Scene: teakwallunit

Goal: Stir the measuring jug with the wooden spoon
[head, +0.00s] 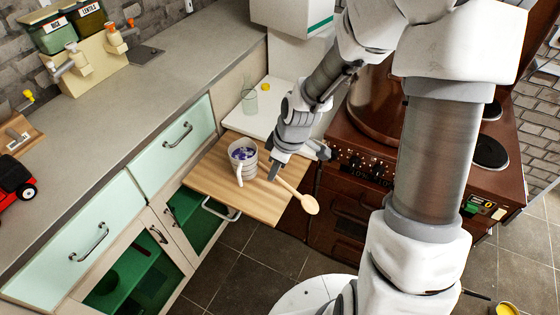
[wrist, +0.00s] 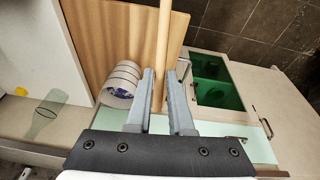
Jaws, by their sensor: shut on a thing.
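The measuring jug (head: 243,158) stands upright on a pull-out wooden board (head: 215,180). It is pale with dark bands and holds something blue and white; its handle faces the front of the board. It also shows in the wrist view (wrist: 121,80), left of the fingers. The wooden spoon (head: 297,195) is in my gripper (head: 273,172), with its bowl end toward the board's right front corner. My gripper is just right of the jug and apart from it. In the wrist view my gripper (wrist: 165,75) is shut on the spoon's handle (wrist: 163,40).
A clear glass bottle (head: 250,100) and a yellow cap (head: 265,87) are on the white surface behind the board. The brown stove (head: 350,190) stands close on the right. Mint drawers (head: 175,140) are on the left. The board's left part is clear.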

